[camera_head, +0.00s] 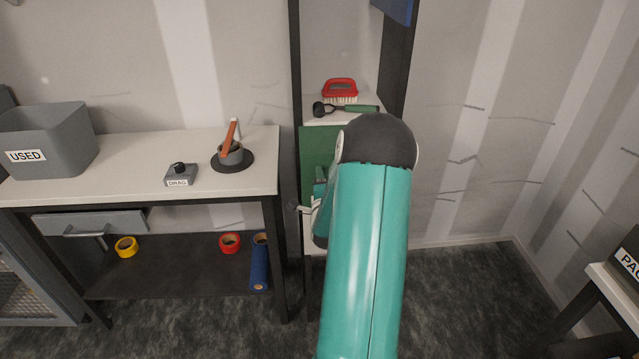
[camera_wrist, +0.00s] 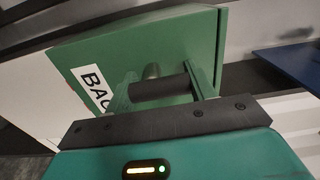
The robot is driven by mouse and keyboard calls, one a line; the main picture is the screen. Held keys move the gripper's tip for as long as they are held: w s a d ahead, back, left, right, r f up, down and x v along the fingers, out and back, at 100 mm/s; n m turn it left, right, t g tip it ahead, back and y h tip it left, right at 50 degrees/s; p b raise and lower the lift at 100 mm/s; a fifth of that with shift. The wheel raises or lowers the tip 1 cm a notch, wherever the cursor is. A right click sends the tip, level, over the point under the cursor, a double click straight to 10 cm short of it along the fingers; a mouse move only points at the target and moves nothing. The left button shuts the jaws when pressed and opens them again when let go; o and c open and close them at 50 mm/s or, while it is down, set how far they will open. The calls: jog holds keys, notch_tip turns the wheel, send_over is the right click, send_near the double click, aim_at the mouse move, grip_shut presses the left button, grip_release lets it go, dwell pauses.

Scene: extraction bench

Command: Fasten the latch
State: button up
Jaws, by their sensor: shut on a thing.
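A green panel (camera_head: 316,150), which looks like a cabinet door, stands in the tall dark-framed shelf in the head view. It fills the upper middle of the wrist view (camera_wrist: 190,42), with a white label reading "BAC", partly covered. My gripper (camera_wrist: 158,86) has its two green fingers around a dark round grip (camera_wrist: 165,88) in front of the panel. I cannot tell whether the latch is engaged.
A red brush (camera_head: 340,89) and a dark-headed tool with a green handle (camera_head: 350,109) lie on the shelf above the panel.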

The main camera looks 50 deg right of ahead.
jog(key=shift+s+m, duration=0.1)
jog(key=shift+m, duration=0.2)
jog(key=o, duration=1)
jog(key=v, duration=1.3)
jog(key=shift+s+a, duration=0.25)
jog(key=shift+a, duration=0.05)
